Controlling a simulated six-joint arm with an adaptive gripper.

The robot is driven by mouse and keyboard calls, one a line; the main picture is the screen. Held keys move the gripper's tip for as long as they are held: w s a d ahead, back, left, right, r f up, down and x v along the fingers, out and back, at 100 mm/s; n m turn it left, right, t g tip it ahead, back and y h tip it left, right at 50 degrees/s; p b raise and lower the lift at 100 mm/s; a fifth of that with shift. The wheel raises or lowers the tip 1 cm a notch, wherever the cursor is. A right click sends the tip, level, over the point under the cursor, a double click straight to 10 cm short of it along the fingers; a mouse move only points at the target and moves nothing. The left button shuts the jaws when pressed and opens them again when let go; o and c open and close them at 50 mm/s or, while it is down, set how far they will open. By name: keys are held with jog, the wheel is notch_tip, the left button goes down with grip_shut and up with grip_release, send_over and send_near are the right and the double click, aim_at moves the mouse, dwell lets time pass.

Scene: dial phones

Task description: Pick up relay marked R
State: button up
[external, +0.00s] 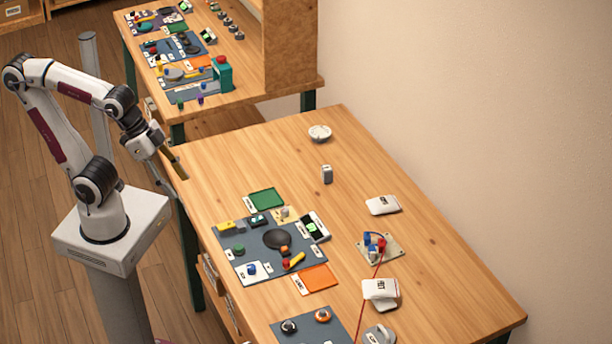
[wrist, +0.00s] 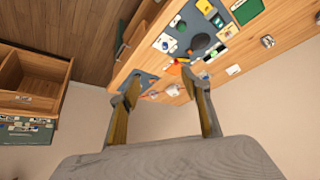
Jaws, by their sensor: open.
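I cannot read an R on any object in these views, so I cannot tell which is the relay. A small upright grey block with a pale label (external: 327,174) stands alone on the near table (external: 420,240), and its label is too small to read. A small object on the bare wood also shows in the wrist view (wrist: 268,41), too small to identify. My gripper (external: 174,172) is open and empty, at the near table's left edge, well left of the grey block. In the wrist view my gripper (wrist: 162,77) has its two fingers wide apart with nothing between them.
A blue-grey board (external: 262,262) with several parts lies at the near table's front. A second cluttered table stands behind.

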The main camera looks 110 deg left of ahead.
jog(key=w+a+f+n+t+y, duration=0.1)
jog(key=w+a+n+t+y, duration=0.1)
jog(key=w+a, duration=1)
jog(key=n+t+y, duration=0.2)
jog(key=n+y, duration=0.1)
jog(key=y, duration=0.1)
send_over(323, 170)
jog(key=d, duration=1.4)
notch_tip(323, 170, down, 13)
jog(key=shift+n+t+y, duration=0.5)
jog(key=shift+n+y, duration=0.1)
jog(key=s+a+f, duration=0.1)
jog(key=a+f, duration=0.2)
jog(key=s+a+f, duration=0.2)
jog(key=a+f, duration=0.1)
jog(key=a, duration=0.1)
jog(key=s+a+f, duration=0.1)
jog(key=a+f, duration=0.3)
jog(key=shift+s+f, duration=0.1)
jog(key=shift+s, duration=0.15)
jog(key=shift+x, duration=1.25)
jog(key=shift+f, duration=0.1)
jog(key=shift+w+a, duration=0.1)
